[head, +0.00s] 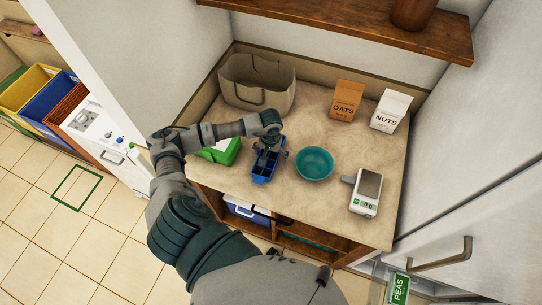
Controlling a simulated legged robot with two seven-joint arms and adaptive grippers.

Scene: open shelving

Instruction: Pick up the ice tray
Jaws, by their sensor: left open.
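The blue ice tray (263,172) lies on the beige counter, left of a teal bowl. My left gripper (268,156) is right over the tray's far part and hides some of it. Its fingers point down and are apart. I cannot tell whether they touch the tray. My left arm comes across from the lower middle and covers part of the counter's left front. My right gripper is not in view.
The teal bowl (314,163) stands close to the tray's right. A wooden shelf (350,22) hangs above.

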